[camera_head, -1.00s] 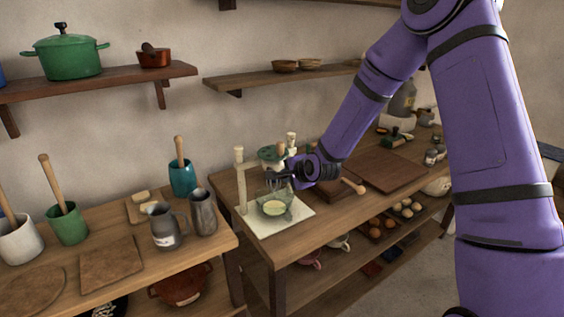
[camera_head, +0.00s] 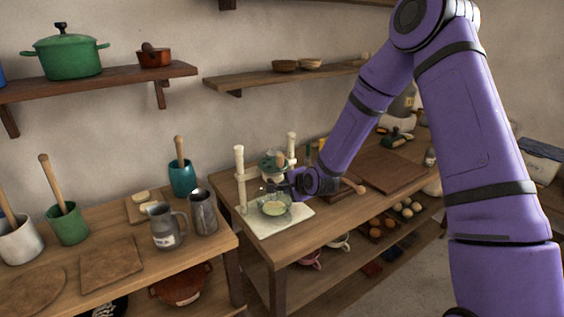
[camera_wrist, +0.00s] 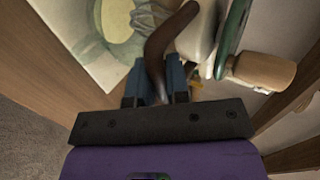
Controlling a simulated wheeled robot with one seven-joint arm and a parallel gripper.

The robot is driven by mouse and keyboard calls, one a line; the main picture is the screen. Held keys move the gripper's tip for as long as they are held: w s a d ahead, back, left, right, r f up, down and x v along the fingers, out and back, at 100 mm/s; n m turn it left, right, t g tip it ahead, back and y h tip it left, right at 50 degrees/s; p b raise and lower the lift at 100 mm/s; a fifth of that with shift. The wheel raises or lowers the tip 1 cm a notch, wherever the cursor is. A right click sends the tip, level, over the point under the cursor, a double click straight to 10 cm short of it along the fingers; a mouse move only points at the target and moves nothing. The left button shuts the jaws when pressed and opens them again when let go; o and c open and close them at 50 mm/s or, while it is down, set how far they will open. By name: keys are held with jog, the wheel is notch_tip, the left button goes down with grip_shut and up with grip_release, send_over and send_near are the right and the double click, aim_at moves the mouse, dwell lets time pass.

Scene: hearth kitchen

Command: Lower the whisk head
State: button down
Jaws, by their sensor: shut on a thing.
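The whisk stand has two cream posts (camera_head: 240,178) on a pale base (camera_head: 296,218). Its green whisk head (camera_head: 270,166) sits low between the posts, just above a greenish glass bowl (camera_head: 274,208) holding something yellow. The bowl also shows in the wrist view (camera_wrist: 98,28), with whisk wires (camera_wrist: 148,14) at it. My gripper (camera_wrist: 157,82) is shut on a curved brown lever (camera_wrist: 160,48) of the stand. In the head view, my gripper (camera_head: 284,186) is at the stand's right front, and my wrist hides part of the stand.
A dark board (camera_head: 388,168) lies on the table to the right. A grey pitcher (camera_head: 166,226) and metal jug (camera_head: 203,212) stand on the left table, across a gap. Eggs (camera_head: 404,208) lie on the shelf below. A shelf (camera_head: 300,76) hangs behind.

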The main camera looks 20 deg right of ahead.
jog(key=shift+f, duration=1.35)
jog(key=c, duration=1.5)
grip_release()
jog(key=shift+f, duration=0.1)
jog(key=shift+c, duration=0.2)
jog(key=o, duration=0.5)
jog(key=shift+o, duration=0.2)
jog(key=v, duration=0.7)
